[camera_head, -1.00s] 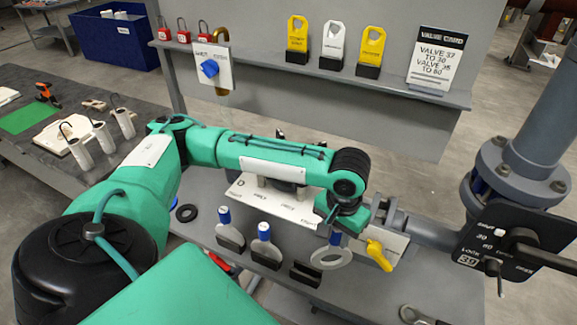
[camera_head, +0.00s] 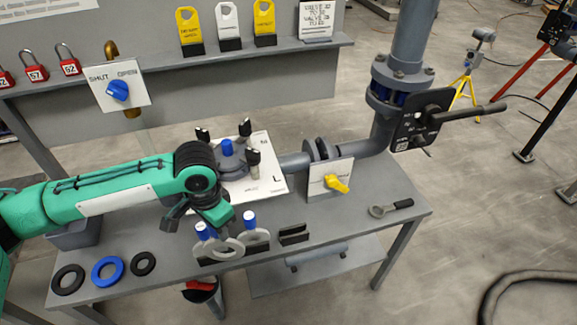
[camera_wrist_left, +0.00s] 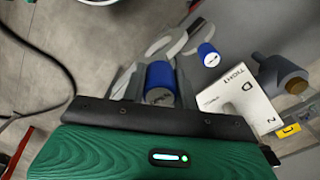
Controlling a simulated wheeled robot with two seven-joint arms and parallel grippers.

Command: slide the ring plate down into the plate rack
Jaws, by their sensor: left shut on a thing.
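The grey ring plate (camera_head: 226,250) hangs low under my left gripper (camera_head: 214,218) in the head view. Its ring overlaps the left and middle slots of the plate rack; I cannot tell whether it touches them. The rack's right slot (camera_head: 293,235) is a black holder standing empty. In the left wrist view a blue handle (camera_wrist_left: 160,83) sits between the fingers, and another blue handle (camera_wrist_left: 208,55) stands beyond. My right gripper is out of view.
The table's front edge runs close below the rack.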

